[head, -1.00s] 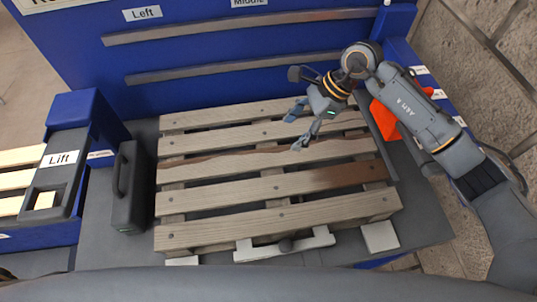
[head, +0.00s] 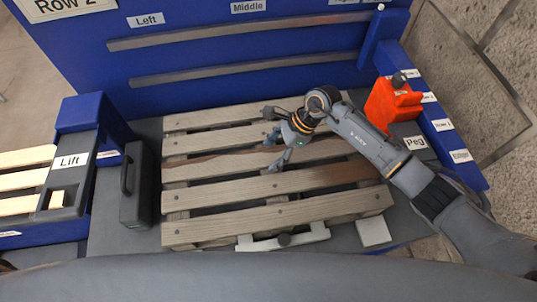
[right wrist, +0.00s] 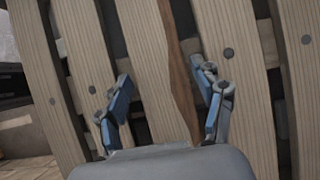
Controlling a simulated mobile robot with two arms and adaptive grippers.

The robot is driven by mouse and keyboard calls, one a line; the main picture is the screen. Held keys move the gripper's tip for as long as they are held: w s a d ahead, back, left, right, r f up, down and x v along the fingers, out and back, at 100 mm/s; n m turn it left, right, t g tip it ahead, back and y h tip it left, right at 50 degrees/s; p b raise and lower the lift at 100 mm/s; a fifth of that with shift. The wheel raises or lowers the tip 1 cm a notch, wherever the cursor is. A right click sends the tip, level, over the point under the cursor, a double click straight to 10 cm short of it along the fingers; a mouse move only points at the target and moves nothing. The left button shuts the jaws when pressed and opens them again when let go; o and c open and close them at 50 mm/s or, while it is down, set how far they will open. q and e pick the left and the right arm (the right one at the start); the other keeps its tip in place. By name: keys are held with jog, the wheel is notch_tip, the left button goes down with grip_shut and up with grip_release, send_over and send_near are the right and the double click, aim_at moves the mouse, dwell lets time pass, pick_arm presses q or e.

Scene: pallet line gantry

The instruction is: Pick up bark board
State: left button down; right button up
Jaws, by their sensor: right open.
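The bark board (head: 215,168) is the pallet slat with a wavy dark-brown edge, lying flat in the middle of the wooden pallet (head: 200,234). My right gripper (head: 274,152) is open and empty above the pallet, over the bark board's middle. In the right wrist view the bark board (right wrist: 152,60) runs up between the open blue-padded fingers (right wrist: 160,78), its brown edge on the right. The fingers appear above the slats; contact cannot be told. The gripper hides a little of the board in the head view. My left gripper is out of view.
A black case (head: 134,187) stands left of the pallet, beside the Lift box (head: 70,180). A blue panel (head: 240,52) with metal rails closes the back. Another slat has a brown-stained right end (head: 345,175).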

jog(key=c, duration=1)
jog(key=shift+r, duration=0.1)
jog(key=shift+c, duration=0.6)
